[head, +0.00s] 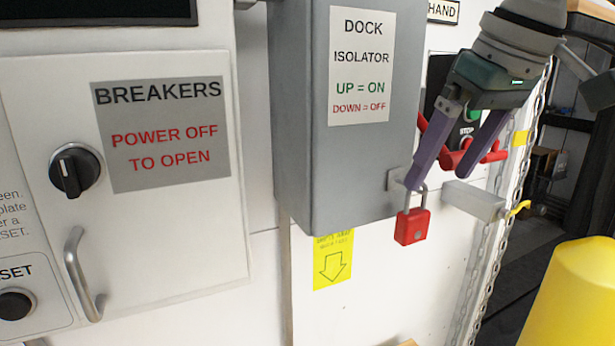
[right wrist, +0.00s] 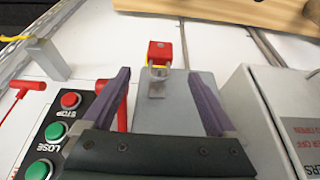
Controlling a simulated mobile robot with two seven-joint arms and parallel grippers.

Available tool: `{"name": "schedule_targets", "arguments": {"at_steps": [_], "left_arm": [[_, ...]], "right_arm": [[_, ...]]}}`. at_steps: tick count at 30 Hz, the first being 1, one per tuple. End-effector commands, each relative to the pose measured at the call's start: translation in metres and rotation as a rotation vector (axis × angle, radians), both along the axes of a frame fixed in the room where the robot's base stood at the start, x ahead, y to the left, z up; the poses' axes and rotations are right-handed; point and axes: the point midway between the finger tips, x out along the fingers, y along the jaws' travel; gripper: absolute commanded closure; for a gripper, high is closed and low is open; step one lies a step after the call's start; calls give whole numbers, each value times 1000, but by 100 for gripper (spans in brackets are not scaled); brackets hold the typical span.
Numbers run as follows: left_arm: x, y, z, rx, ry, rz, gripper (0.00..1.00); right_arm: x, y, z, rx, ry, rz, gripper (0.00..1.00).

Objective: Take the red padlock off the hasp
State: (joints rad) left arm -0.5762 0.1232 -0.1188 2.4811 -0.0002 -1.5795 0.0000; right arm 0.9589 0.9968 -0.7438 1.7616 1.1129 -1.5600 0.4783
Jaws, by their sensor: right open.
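The red padlock (head: 412,227) hangs upright by its shackle from the hasp (head: 396,180), a small grey tab at the lower right edge of the grey dock isolator box (head: 345,180). My right gripper (head: 437,181) is open and comes down from the upper right, with one fingertip in front of the hasp and shackle. In the right wrist view the padlock (right wrist: 160,52) lies between and slightly beyond the open fingertips (right wrist: 158,73); neither finger is visibly closed on it. The exact gap in depth is hard to tell. My left gripper is out of view.
A red lever (head: 478,158) sits behind the right gripper's fingers, near a control with a STOP button. A grey bracket (head: 474,200) juts out right of the padlock. A chain, a yellow post (head: 575,300) and the breaker cabinet (head: 215,245) flank the area. Below the padlock is clear wall.

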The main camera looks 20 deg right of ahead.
Motion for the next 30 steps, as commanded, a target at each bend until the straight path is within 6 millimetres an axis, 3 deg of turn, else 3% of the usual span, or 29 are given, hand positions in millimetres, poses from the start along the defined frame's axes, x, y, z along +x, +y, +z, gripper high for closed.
{"name": "schedule_targets", "arguments": {"at_steps": [18,29,30], "left_arm": [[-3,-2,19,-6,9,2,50],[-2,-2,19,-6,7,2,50],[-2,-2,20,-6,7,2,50]], "right_arm": [[34,3,-82,-2,1,1,7],[37,3,-89,-3,-1,4,7],[37,3,-88,-3,-1,4,11]]}}
